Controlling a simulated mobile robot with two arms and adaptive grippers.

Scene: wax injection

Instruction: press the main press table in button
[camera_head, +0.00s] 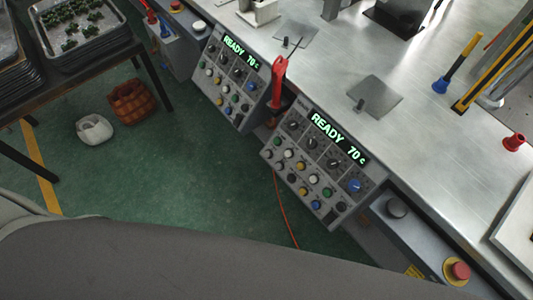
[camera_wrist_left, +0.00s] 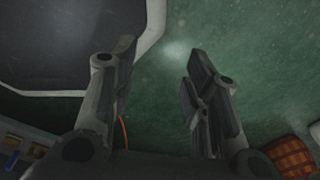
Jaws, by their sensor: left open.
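Two grey control panels are in the head view, a nearer right panel (camera_head: 322,165) and a farther left panel (camera_head: 228,80). Both displays read READY 70 c. Each panel has dark knobs and rows of white, yellow, green, blue and black buttons. The labels are too small to read, so I cannot tell which one is the table in button. My left gripper (camera_wrist_left: 160,55) shows only in the left wrist view, open and empty above the green floor, with no panel button between its fingers. My right gripper is in neither view.
A metal worktop (camera_head: 330,60) extends behind the panels. A brown basket (camera_head: 133,101) and a white container (camera_head: 95,130) stand on the floor. An orange cable (camera_head: 286,215) hangs below the right panel.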

